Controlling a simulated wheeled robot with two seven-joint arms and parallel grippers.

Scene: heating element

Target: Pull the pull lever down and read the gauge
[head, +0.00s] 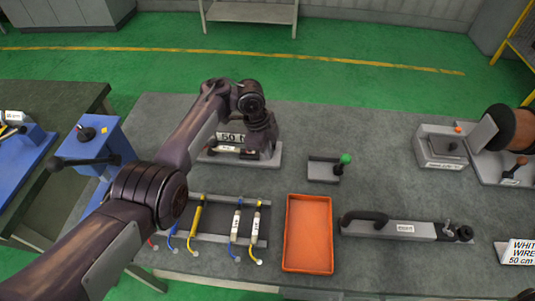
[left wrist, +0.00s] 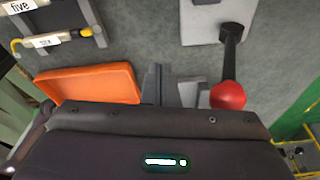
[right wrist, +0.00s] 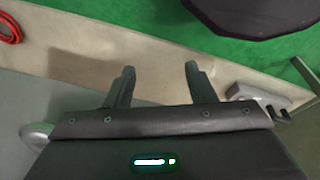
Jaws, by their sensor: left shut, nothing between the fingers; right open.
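My left gripper (head: 264,150) is above a grey device base (head: 273,161) in the head view and covers part of it. In the left wrist view its fingers (left wrist: 158,82) are shut and empty. A lever with a red ball knob (left wrist: 228,95) is right of them there, apart from them. I cannot tell whether it is the pull lever. A small lever with a green knob (head: 345,158) stands right of the left gripper in the head view. I cannot make out a gauge dial. My right gripper (right wrist: 158,75) is open and empty in the right wrist view.
An orange tray (head: 287,235) lies in front, beside a rack of labelled wires (head: 237,222). A long grey tool with a black handle (head: 405,228) lies right of the tray. A spool (head: 510,130) stands far right. A blue machine (head: 110,140) stands left.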

